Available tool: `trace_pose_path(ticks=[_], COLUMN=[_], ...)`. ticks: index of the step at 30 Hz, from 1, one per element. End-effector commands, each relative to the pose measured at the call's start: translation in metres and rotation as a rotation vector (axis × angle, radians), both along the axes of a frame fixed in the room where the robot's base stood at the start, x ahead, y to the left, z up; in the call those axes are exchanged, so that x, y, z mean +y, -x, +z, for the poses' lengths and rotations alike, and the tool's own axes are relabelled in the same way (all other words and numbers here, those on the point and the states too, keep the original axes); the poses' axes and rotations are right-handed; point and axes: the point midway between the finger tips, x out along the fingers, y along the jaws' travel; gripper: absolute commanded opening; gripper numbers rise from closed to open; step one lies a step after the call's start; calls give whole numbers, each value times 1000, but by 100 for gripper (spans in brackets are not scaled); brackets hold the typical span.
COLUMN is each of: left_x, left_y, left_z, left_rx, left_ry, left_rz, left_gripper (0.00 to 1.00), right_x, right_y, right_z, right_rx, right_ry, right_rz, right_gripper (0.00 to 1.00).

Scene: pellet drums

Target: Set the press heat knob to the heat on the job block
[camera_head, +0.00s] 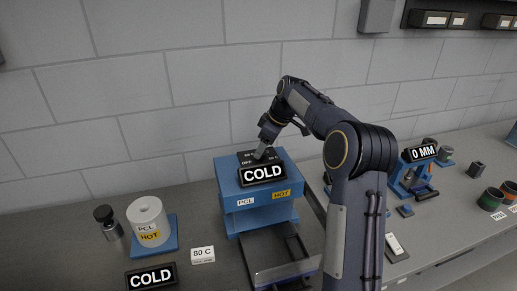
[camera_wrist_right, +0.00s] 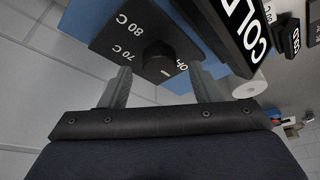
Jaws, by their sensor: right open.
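In the head view the right gripper (camera_head: 263,149) is over the press top. The job block (camera_head: 202,255) reads 80 C. My left gripper is not in view.
A white cylinder (camera_head: 149,217) labelled PCL HOT stands on a blue base at left, beside a dark-topped tamper-like piece (camera_head: 109,222) and another COLD display (camera_head: 151,276). A dark tray (camera_head: 272,250) lies before the press. A 0 MM device (camera_head: 419,153) stands at right.

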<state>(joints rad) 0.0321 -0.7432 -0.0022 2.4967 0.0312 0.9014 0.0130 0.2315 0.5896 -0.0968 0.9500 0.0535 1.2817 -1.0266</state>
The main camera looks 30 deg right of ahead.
Motion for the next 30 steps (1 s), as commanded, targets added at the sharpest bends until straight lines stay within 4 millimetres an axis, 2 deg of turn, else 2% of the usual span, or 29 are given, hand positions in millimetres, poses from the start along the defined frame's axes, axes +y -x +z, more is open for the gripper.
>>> trace_pose_path(ticks=[7, 17, 27, 30], left_x=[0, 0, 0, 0], left_y=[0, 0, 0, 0], left_z=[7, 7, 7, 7], left_rx=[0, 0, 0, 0], left_ry=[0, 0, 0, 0], left_rz=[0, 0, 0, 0], left_gripper=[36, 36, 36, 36], right_x=[7, 8, 8, 8], right_y=[-8, -10, -10, -10], right_z=[-26, -30, -29, -29], right_rx=[2, -1, -1, 0], right_ry=[0, 1, 1, 1], right_rz=[-1, -2, -2, -4], right_gripper=[57, 56, 13, 13])
